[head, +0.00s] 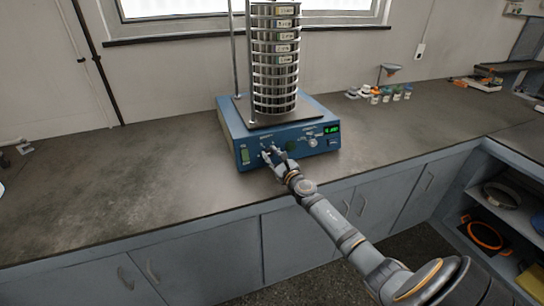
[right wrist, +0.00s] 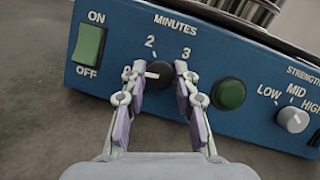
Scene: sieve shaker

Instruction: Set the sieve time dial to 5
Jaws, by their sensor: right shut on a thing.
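The sieve shaker (head: 285,125) is a blue box on the counter. Its time dial (right wrist: 158,77), a small black knob under the word MINUTES, shows in the right wrist view with a white pointer mark on its left side, pointing left. The numbers 2 and 3 show above it; other marks are hidden behind the fingers. My right gripper (right wrist: 157,80) is shut on the time dial, one finger on each side. In the head view my right gripper (head: 273,154) reaches the shaker's front panel. My left gripper is not in view.
A green ON/OFF switch (right wrist: 89,45) is left of the dial. A green button (right wrist: 229,95) and a strength knob (right wrist: 292,118) are to the right. A sieve stack (head: 275,65) stands on top. Small jars (head: 386,95) stand farther right; the left counter is clear.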

